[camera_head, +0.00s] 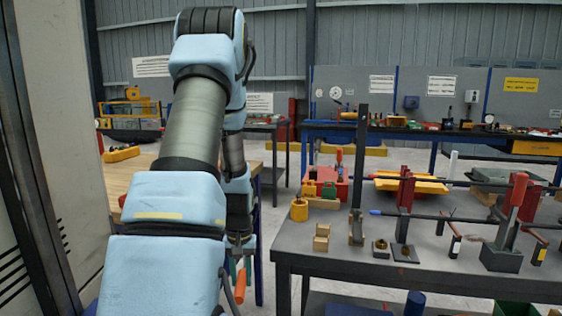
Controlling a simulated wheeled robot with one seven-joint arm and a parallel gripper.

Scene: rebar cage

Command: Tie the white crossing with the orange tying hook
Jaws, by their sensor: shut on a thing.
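My gripper (240,246) hangs low in front of the near left side of the grey workbench, partly hidden behind my blue arm. It is shut on the orange tying hook (240,287), whose orange handle points downward. The hook's tip cannot be made out. One upright bar has a white end (453,160) near the back rebar. I cannot tell for certain which crossing is the white one. My gripper is apart from the rebars, to their left.
The grey workbench (330,260) carries a tall dark post (358,170), a yellow cup (299,209), wooden blocks (321,238), a red box (328,180) and small hand tools. A wooden table (140,170) stands left behind my arm. Floor shows between the tables.

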